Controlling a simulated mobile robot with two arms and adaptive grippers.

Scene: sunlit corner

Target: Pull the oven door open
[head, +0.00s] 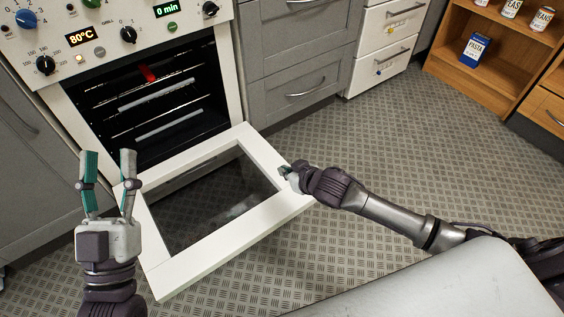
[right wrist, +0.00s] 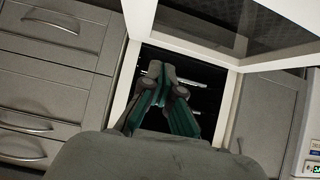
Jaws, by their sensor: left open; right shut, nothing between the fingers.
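The white oven (head: 235,70) stands at the upper left of the head view, with its cavity and racks (head: 160,105) showing. Its door (head: 265,152) is swung far down, with a dark glass pane in a white frame. The door also shows at the top of the right wrist view (right wrist: 275,58). My left gripper (head: 108,155) is open and empty, in front of the door's left side in the picture. My right gripper (head: 285,171) is shut and empty at the door's right edge; I cannot tell if it touches. It also shows in the right wrist view (right wrist: 172,75).
Grey drawers (head: 292,50) stand right of the oven, and a white drawer unit (head: 385,45) beyond them. A wooden shelf (head: 470,75) holds a blue pasta box (head: 475,48) and several cans. The patterned floor (head: 400,135) is clear between them and my right arm.

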